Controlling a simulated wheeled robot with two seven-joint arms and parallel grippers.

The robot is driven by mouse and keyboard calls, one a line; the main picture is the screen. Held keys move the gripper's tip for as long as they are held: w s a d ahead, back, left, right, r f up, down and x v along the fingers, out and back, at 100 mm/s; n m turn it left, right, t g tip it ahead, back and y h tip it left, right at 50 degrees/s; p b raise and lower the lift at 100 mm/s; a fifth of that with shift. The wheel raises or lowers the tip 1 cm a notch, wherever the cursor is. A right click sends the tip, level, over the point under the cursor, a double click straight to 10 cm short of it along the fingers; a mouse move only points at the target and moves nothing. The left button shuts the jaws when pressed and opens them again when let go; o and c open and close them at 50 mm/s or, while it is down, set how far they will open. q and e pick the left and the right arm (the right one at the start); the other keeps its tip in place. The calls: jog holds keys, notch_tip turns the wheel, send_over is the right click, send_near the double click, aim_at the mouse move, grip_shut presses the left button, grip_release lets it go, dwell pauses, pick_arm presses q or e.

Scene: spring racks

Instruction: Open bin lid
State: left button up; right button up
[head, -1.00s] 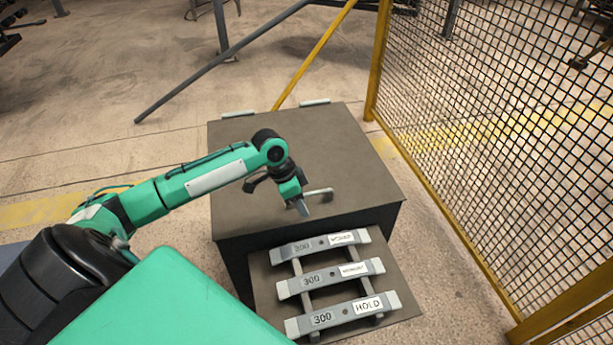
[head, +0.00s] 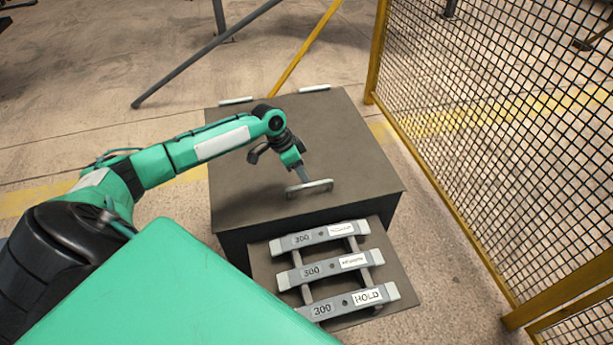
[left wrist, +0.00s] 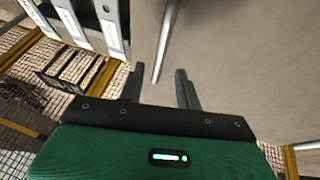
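The bin (head: 232,238) is a dark box, and its grey-brown lid (head: 330,135) lies flat and closed on top. A pale bar handle (head: 310,188) stands on the lid near its front edge. My left gripper (head: 303,176) points down at the handle from behind. In the left wrist view, the two dark fingers of my left gripper (left wrist: 160,88) are apart, and the pale handle bar (left wrist: 161,50) runs down toward the gap between them. I cannot tell whether they touch it. My right gripper is not in view.
Two pale hinge pieces (head: 314,88) sit at the lid's back edge. A rack of several grey bars marked 300 (head: 340,300) stands on a plate in front of the bin. A yellow-framed mesh fence (head: 500,130) stands at the right. Floor behind is mostly clear.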

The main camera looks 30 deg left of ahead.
pick_arm(q)
jog(key=shift+x, duration=1.9)
grip_shut()
